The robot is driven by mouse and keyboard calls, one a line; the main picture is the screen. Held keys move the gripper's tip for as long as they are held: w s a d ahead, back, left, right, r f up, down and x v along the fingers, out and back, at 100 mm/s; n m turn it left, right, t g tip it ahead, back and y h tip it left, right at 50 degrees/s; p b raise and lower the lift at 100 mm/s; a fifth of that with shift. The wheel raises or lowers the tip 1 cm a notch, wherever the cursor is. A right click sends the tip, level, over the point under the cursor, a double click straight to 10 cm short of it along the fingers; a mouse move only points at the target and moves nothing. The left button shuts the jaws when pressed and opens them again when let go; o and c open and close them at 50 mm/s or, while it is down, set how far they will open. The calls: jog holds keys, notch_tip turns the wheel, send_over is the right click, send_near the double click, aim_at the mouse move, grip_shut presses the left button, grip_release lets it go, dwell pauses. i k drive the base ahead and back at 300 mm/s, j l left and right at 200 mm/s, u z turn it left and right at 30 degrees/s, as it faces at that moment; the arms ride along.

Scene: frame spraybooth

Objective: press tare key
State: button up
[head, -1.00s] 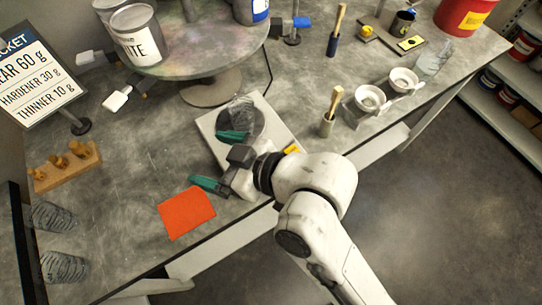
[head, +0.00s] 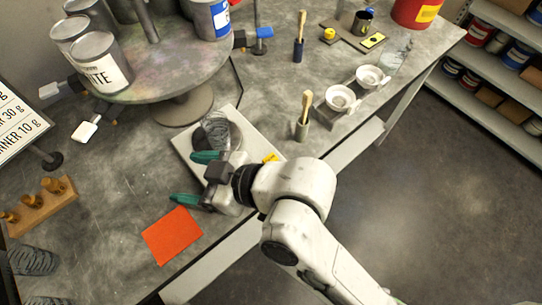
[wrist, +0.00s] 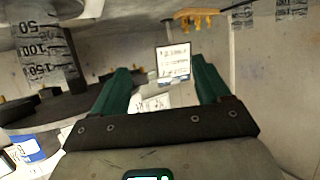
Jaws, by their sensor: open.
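The scale (head: 185,145) is a pale flat slab with a dark round pan, lying near the table's front edge. A clear cup (head: 215,127) stands on the pan; its printed marks show in the wrist view (wrist: 42,50). A small yellow patch (head: 271,157) shows at the scale's right front corner; I cannot tell whether it is the tare key. My gripper (head: 195,178) is open, its two green fingers apart with nothing between them. It is over the scale's front left side, also seen in the wrist view (wrist: 160,75). My wrist hides part of the scale's front.
An orange sheet (head: 172,235) lies left of my gripper. A brush in a holder (head: 303,118) and two white bowls (head: 341,98) stand right of the scale. A round turntable (head: 165,75) with cans is behind. A wooden peg block (head: 42,205) is far left.

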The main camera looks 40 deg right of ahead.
aim_at(272, 157)
jog(key=j+z, duration=0.3)
jog(key=z, duration=0.2)
jog(key=k+j+z, duration=0.1)
jog(key=j+z, duration=0.15)
jog(key=z, duration=0.25)
jog(key=k+j+z, duration=0.15)
jog(key=z, duration=0.35)
